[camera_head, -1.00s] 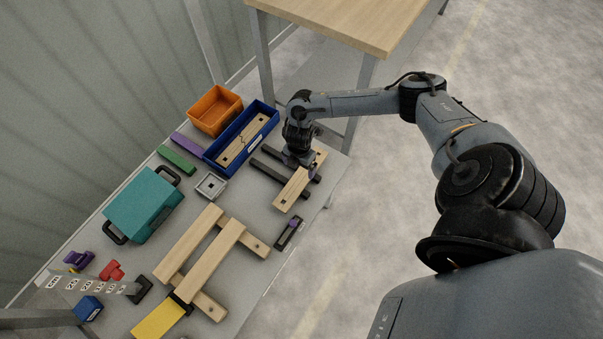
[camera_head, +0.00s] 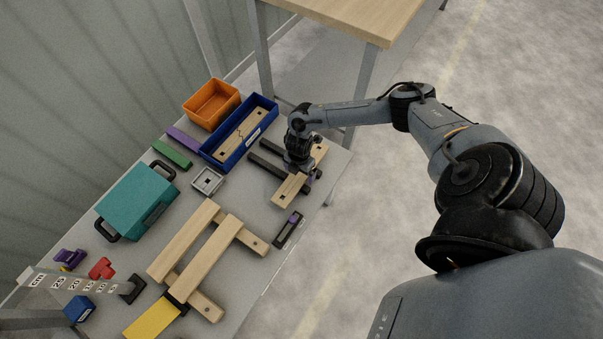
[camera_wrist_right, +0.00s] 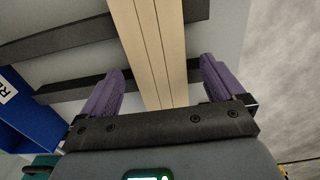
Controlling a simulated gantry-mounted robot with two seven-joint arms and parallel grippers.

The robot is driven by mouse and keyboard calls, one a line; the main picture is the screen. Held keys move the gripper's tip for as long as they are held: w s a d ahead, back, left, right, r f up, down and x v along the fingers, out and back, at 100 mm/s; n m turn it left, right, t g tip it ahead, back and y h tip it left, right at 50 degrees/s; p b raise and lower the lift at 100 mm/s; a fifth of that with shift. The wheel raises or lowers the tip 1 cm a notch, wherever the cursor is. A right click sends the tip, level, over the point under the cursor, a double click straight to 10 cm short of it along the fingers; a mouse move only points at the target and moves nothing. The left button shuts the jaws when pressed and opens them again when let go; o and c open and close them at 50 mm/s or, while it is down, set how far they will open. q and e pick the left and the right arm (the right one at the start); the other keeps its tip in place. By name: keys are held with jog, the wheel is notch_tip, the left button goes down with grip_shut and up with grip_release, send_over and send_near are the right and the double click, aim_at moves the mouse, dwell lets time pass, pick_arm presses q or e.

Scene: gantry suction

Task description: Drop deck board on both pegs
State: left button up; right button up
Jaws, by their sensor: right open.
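A pale wooden deck board (camera_head: 289,191) with a dark hole near its end lies across two dark rails (camera_head: 266,165) at the table's right side. My right gripper (camera_head: 299,173) is over the middle of that board, pointing down. In the right wrist view, its purple fingers (camera_wrist_right: 163,75) stand apart, one on each side of the board (camera_wrist_right: 150,40), with gaps visible. A wooden frame of two long planks (camera_head: 213,258) over two crosspieces lies at front centre. Dark spots show on the crosspiece ends (camera_head: 254,243); I cannot tell if they are pegs. My left gripper is out of view.
A blue bin (camera_head: 216,167) holding another board, an orange bin (camera_head: 212,103) and a teal case (camera_head: 138,201) line the back. A small dark holder (camera_head: 287,231) lies near the front edge. A yellow piece (camera_head: 152,319) is at the frame's near end.

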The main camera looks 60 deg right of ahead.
jog(key=shift+f, duration=0.45)
jog(key=shift+c, duration=0.3)
jog(key=c, duration=1.2)
jog(key=shift+r, duration=0.2)
